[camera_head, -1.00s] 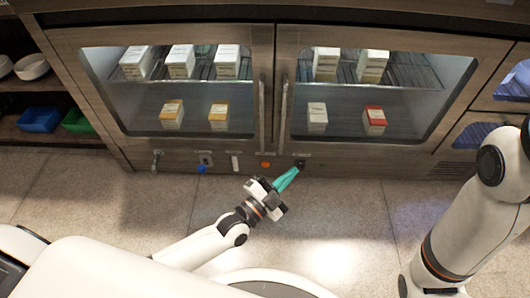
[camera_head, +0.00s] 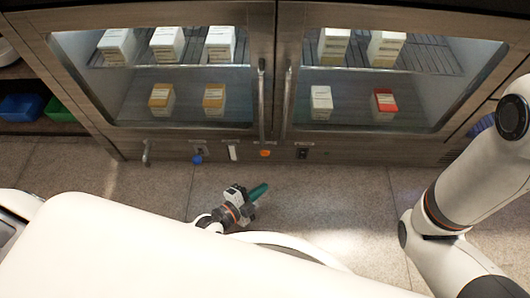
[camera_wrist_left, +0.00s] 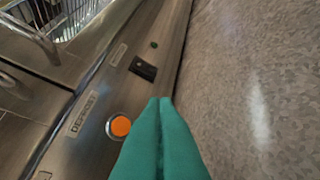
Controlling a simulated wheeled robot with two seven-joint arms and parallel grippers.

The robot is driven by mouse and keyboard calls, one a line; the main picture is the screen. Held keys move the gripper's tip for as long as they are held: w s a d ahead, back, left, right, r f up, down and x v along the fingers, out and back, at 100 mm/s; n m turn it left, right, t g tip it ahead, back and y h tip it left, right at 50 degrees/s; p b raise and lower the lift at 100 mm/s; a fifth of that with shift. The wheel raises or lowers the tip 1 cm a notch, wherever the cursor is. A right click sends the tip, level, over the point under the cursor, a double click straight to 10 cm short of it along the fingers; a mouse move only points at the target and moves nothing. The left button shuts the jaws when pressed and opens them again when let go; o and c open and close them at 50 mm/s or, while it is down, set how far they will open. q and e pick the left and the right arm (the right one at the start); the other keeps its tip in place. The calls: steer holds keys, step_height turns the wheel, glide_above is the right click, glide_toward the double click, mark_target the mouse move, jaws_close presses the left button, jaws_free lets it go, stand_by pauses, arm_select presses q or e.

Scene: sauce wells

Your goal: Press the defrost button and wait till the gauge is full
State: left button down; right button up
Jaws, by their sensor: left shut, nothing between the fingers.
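The round orange button (camera_head: 265,153) sits on the lower panel of the steel cabinet, below the two door handles. In the left wrist view the orange button (camera_wrist_left: 120,126) has a metal ring and a DEFROST label (camera_wrist_left: 82,113). A pale upright strip (camera_head: 233,153) is left of the button; I cannot tell whether it is the gauge or how full it is. My left gripper (camera_head: 262,189) is shut and empty, out in front of the panel and apart from it. Its green fingers (camera_wrist_left: 160,102) also show in the left wrist view. My right gripper is out of view.
A black switch (camera_head: 302,153) is right of the button, and a blue knob (camera_head: 197,158) is to the left. A small green light (camera_wrist_left: 154,44) shows on the panel. Both glass doors are shut with boxes behind them. The floor (camera_head: 330,190) before the panel is clear.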

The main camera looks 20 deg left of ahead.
arm_select(q)
steer(key=b, duration=0.4)
glide_toward(268, 155)
steer(key=w+d, duration=0.1)
steer(key=d, duration=0.1)
steer(key=w+d+f, duration=0.1)
steer(key=d, duration=0.1)
steer(key=shift+w+f, duration=0.2)
steer(key=shift+f, duration=0.05)
steer(key=shift+w+a+r, duration=0.1)
steer(key=shift+w+a, duration=0.1)
steer(key=shift+w, duration=0.65)
stand_by(0.7)
steer(key=shift+w+a, duration=0.1)
steer(key=shift+w, duration=0.3)
steer(key=shift+w+a, duration=0.15)
steer(key=shift+w, duration=0.3)
stand_by(0.5)
stand_by(0.4)
steer(key=shift+s+r+p, duration=0.1)
steer(key=shift+s+p, duration=0.4)
steer(key=shift+s, duration=0.15)
steer(key=shift+s+d, duration=0.2)
steer(key=shift+d, duration=0.05)
